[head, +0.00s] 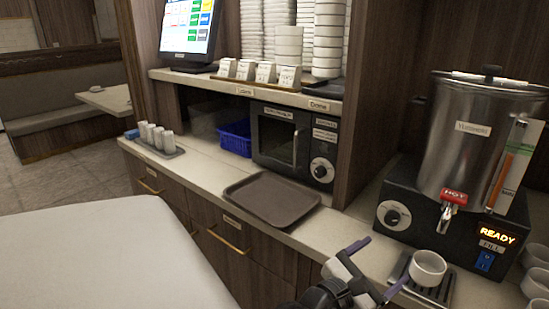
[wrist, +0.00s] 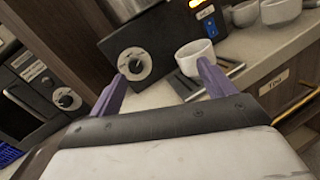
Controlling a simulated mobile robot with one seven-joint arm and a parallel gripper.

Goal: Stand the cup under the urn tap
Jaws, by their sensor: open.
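A white cup (head: 427,268) stands upright on the dark drip tray (head: 433,294) in front of the steel urn (head: 471,135). It also shows in the wrist view (wrist: 194,53), on the slatted drip tray (wrist: 183,87). The urn tap (head: 447,216), with a red HOT label, hangs just above and behind the cup in the head view; I cannot tell whether its spout is exactly over the cup. My gripper (head: 379,266) is open and empty, left of the cup. In the wrist view, the purple fingers (wrist: 161,75) point towards the urn base, with the cup beyond the right finger.
More white cups (head: 537,271) stand at the right counter edge. The urn base (head: 400,205) has a dial and a lit READY sign. A brown tray (head: 271,201) lies on the counter to the left, before a microwave (head: 294,143). A blue basket (head: 235,137) stands beside it.

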